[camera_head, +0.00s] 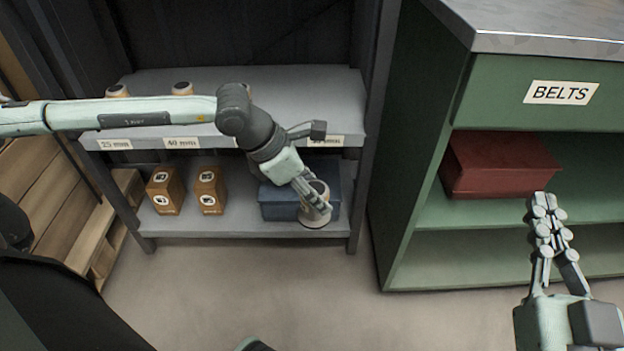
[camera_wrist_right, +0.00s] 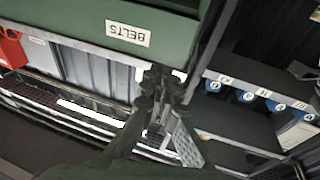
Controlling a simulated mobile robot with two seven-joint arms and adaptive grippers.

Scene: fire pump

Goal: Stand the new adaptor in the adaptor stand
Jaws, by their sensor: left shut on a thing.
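My left gripper (camera_head: 316,205) reaches down in front of the grey shelf unit, to the right end of its lower shelf. It is shut on a small pale round piece (camera_head: 321,188), which looks like the adaptor and is mostly hidden by the fingers.
A blue box (camera_head: 280,203) stands right behind the left gripper. Two brown boxes (camera_head: 166,190) stand left on the lower shelf (camera_head: 238,218). The upper shelf (camera_head: 290,90) holds round pieces by size labels. A red box (camera_head: 500,163) lies in the green cabinet (camera_head: 415,150). The floor in front is clear.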

